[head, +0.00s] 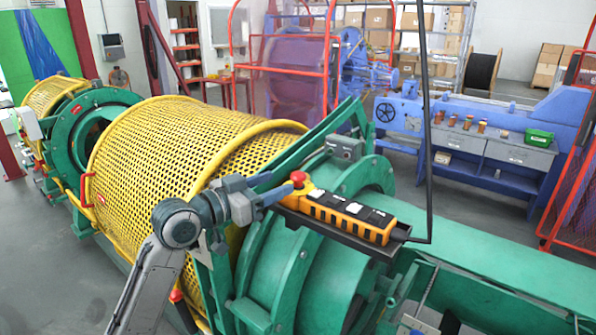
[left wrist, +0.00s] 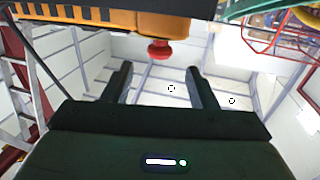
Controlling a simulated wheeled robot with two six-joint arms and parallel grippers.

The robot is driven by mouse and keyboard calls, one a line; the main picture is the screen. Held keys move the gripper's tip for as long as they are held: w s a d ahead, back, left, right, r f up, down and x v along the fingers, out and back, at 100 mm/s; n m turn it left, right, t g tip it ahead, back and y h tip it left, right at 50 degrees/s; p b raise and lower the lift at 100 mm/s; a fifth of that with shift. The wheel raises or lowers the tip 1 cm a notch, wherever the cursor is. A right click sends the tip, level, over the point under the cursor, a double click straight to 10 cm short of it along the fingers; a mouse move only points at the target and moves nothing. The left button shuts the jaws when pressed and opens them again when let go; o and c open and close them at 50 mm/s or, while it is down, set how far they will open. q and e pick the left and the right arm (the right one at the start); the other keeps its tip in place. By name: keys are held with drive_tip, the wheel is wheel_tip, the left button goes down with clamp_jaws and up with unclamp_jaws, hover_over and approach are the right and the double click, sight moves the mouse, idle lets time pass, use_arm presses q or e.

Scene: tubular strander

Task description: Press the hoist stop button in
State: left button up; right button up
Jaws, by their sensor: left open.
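The hoist stop button is a red mushroom knob (head: 298,177) on the left end of the yellow-orange and black hoist pendant (head: 345,212). The pendant lies in a dark tray (head: 285,212) above the green machine. My left gripper (head: 276,187) is open, just left of the button, with its fingers pointing toward it. In the left wrist view the red button (left wrist: 158,50) shows upside down below the orange pendant body (left wrist: 105,20). It appears centred between and beyond the fingertips of my open gripper (left wrist: 158,70). I see no clear contact. My right gripper is not in view.
A black upright pole (head: 427,120) rises from the tray's right end. A grey box (head: 345,148) sits on the green frame behind the button. A blue bench (head: 480,130) stands further back.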

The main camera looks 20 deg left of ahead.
sight(292, 177)
use_arm(q)
drive_tip(key=p+x, duration=0.2)
drive_tip(key=x, duration=0.5)
drive_tip(key=shift+d, duration=0.1)
